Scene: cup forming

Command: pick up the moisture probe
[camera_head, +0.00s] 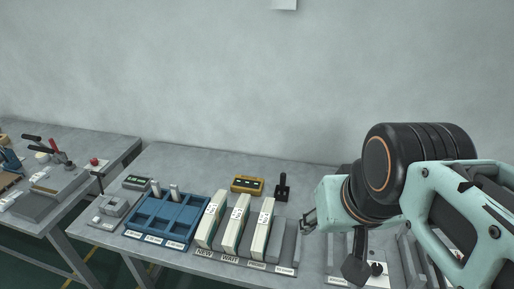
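A yellow handheld device with a dark face (247,185) lies at the back of the middle table. It may be the moisture probe, but it is too small to tell. A black upright piece (282,187) stands just right of it; I cannot tell what it is. My gripper (332,243) is at the right, over the table's right part, to the right of and nearer than both pieces. Dark finger parts show below the mint wrist, partly hidden by my arm. I cannot tell how far apart they are, and no held object shows.
A small grey device (113,205) is at left. Another table with a press (45,195) stands further left. A plain wall is behind.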

